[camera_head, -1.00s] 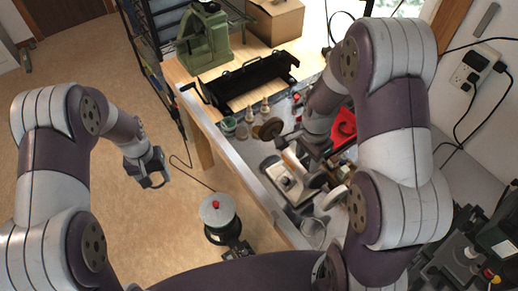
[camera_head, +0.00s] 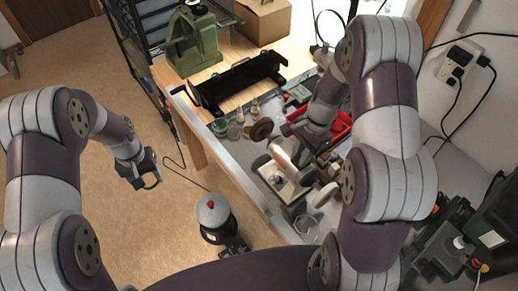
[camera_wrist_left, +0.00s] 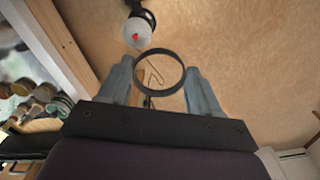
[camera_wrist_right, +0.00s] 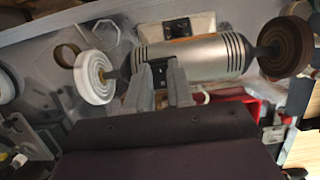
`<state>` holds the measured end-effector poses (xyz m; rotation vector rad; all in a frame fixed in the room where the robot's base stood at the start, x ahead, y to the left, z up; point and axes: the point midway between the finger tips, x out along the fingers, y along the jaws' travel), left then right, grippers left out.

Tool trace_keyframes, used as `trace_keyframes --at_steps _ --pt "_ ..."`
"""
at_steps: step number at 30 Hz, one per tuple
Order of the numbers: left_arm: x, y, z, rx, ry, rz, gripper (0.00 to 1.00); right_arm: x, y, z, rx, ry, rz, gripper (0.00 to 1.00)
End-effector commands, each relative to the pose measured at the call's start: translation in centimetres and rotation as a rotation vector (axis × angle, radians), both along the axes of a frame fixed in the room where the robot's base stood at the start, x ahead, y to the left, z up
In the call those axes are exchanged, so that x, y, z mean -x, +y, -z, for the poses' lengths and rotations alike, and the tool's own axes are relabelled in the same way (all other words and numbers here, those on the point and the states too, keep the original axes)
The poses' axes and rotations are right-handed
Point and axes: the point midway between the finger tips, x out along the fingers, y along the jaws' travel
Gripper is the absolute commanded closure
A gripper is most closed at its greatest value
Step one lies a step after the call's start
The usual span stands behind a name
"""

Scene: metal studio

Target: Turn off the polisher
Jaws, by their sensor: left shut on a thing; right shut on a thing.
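The polisher (camera_head: 286,153) stands on the grey bench, with a silver motor body (camera_wrist_right: 200,57). A brown wheel (camera_wrist_right: 285,47) is at one end and a white wheel (camera_wrist_right: 94,77) at the other. My right gripper (camera_wrist_right: 161,70) has its fingers shut at a small dark part on the motor's side, beside the white wheel end. The fingers hide most of this part, and its switch position is not clear. My left gripper (camera_head: 150,178) is shut on a dark ring (camera_wrist_left: 182,73), held in the air over the floor, away from the bench.
Small bottles (camera_head: 254,106), a red tray (camera_head: 338,128) and a clear glass (camera_head: 305,226) are near the polisher. A black metal frame (camera_head: 240,82) and green machine (camera_head: 192,40) stand farther back. A red-topped canister (camera_head: 211,209) is on the floor. The floor at left is open.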

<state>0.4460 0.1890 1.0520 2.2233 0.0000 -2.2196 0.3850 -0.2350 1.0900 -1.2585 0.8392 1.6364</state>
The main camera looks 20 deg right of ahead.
Motion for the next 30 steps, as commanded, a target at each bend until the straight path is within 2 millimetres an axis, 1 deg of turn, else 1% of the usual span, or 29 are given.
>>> trace_keyframes --at_steps 2,3,5,6,14,17,20,24,25,26,27,29,30 --pt "0.0 0.0 -0.1 0.0 0.0 0.0 0.83 0.0 0.0 -0.1 -0.001 0.0 -0.001 1.0" --pt "0.0 0.0 -0.1 0.0 0.0 0.0 0.83 0.0 0.0 -0.1 0.0 0.0 -0.001 0.76" --pt "0.0 0.0 -0.1 0.0 0.0 0.0 0.83 0.0 0.0 -0.1 0.0 0.0 -0.001 0.56" --pt "0.0 0.0 -0.1 0.0 0.0 0.0 0.83 0.0 0.0 -0.1 0.0 0.0 0.0 0.53" --pt "0.0 0.0 0.0 0.0 0.0 0.0 0.83 0.0 0.0 -0.2 0.001 0.0 0.0 0.53" --pt "0.0 0.0 0.4 0.0 0.0 0.0 0.83 -0.2 -0.3 -1.0 0.001 -0.005 0.001 0.53" --pt "0.0 0.0 1.2 0.0 0.0 0.0 0.83 -0.5 -0.9 -3.1 0.002 -0.007 0.002 0.53" --pt "0.0 0.0 2.2 0.0 0.0 0.0 0.83 -0.8 -1.8 -6.8 0.005 -0.007 0.001 0.53" --pt "-0.1 0.0 1.2 0.0 -0.002 0.0 0.83 -0.9 -1.9 -8.3 0.004 -0.005 0.001 0.53" --pt "-0.1 0.0 0.6 0.0 -0.002 0.0 0.83 -0.9 -2.1 -9.2 0.003 -0.003 0.001 0.53" --pt "0.0 0.0 0.2 0.0 -0.001 0.0 0.83 -0.9 -2.3 -10.0 0.002 -0.001 0.001 0.53" --pt "0.0 0.0 -1.1 0.0 -0.001 0.0 0.83 -1.0 -2.5 -11.3 0.001 0.0 0.002 0.53" --pt "0.0 0.0 -1.5 0.0 -0.001 0.0 0.83 -1.0 -2.6 -11.7 0.001 0.001 0.002 0.53"
